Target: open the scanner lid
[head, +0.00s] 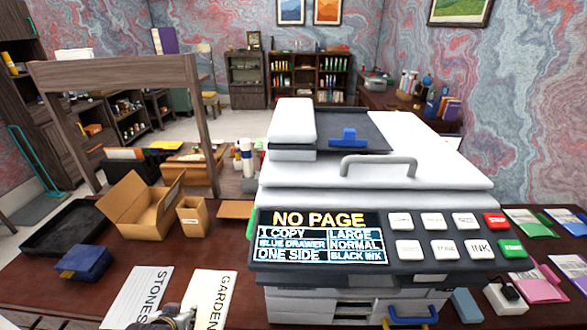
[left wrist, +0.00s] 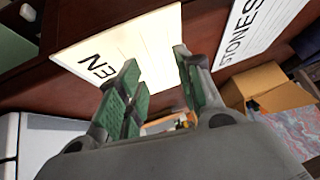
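The scanner is a large white-and-grey copier on the desk, right of centre in the head view. Its white lid (head: 440,172) lies flat and looks closed, with a grey bar handle (head: 378,164) along its front. The lid carries a document feeder (head: 292,122) with a blue guide (head: 348,138). My left gripper (head: 166,318) shows only partly at the bottom edge of the head view, low over the papers, left of the scanner and well apart from the handle. In the left wrist view the left gripper (left wrist: 160,75) is open and empty, its green pads apart. My right gripper is not visible.
The front panel (head: 320,236) reads NO PAGE, with several buttons beside it. STONES paper (head: 140,295) and GARDEN paper (head: 208,290) lie left of the scanner. Cardboard boxes (head: 145,212), a blue box (head: 84,262) and a black tray (head: 62,230) stand farther left. Colored packets (head: 530,222) lie right.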

